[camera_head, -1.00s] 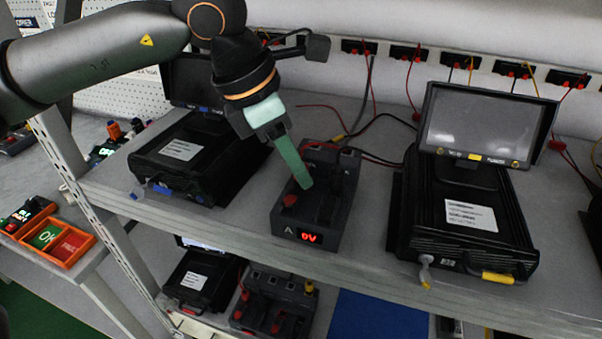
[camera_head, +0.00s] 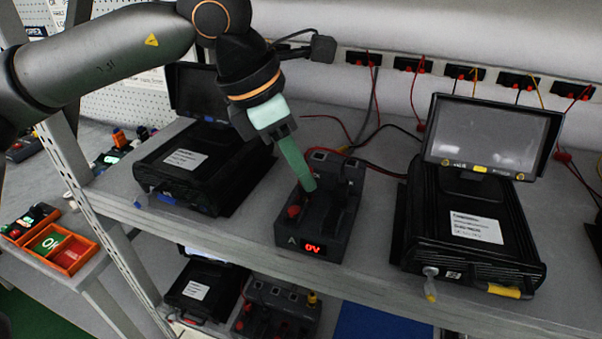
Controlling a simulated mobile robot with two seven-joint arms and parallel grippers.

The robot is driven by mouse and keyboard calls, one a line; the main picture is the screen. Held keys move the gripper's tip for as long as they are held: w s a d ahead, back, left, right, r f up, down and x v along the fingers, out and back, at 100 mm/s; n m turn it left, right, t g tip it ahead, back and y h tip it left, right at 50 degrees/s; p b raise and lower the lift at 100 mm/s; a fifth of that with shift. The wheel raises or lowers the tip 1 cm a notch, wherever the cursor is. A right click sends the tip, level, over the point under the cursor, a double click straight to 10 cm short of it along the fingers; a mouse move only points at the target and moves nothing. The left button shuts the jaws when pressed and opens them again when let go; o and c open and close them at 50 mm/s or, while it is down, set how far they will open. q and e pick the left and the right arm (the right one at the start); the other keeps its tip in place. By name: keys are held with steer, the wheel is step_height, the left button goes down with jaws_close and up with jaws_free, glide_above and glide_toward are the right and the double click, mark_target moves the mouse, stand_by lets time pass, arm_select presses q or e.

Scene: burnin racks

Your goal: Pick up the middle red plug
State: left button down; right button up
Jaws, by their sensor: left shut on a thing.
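A dark power supply box (camera_head: 335,222), marked A with a red "0V" display, stands on the upper shelf. A red plug (camera_head: 293,211) shows at its front left. My left gripper (camera_head: 309,186) reaches down from the upper left, its long green fingers angled onto the box's middle, just behind that front plug. The fingers are shut on the middle red plug, which they hide. I cannot tell whether the plug is still seated or lifted. My right gripper is not in view.
A black unit with a screen (camera_head: 487,132) stands to the right, another black unit (camera_head: 205,163) to the left. Red and black wires run behind the box to sockets on the back rail. The shelf's front edge (camera_head: 365,284) is close; a lower shelf holds similar units.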

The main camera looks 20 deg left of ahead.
arm_select(q)
step_height(320, 180, up, 2)
steer(key=shift+r, duration=0.25)
steer(key=s+a+b, duration=0.4)
steer(key=s+a, duration=0.6)
steer(key=a, duration=0.5)
